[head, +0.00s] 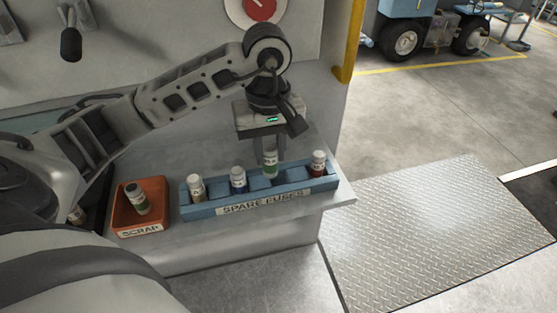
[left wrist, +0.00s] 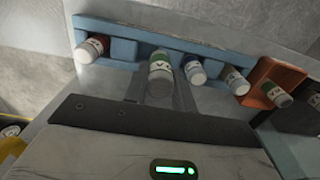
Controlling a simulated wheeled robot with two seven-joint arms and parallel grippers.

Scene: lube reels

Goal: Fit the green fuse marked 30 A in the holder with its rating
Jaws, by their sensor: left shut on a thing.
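The green fuse (head: 270,163) is a white cylinder with a green band, upright over the blue rack marked SPARE FUSES (head: 214,211). My left gripper (head: 269,150) points down and is shut on its upper part. I cannot tell whether the fuse's lower end is still inside its slot. The same green fuse shows in the left wrist view (left wrist: 160,72). The 30 A marking is too small to read, and no holder with ratings is clearly in view. My right gripper is not in view.
The rack also holds a cream fuse (head: 196,188), a blue fuse (head: 238,179) and a red fuse (head: 318,163). An orange SCRAP tray (head: 140,229) with a dark-banded fuse (head: 136,197) stands left. A red round switch (head: 259,9) is on the panel behind.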

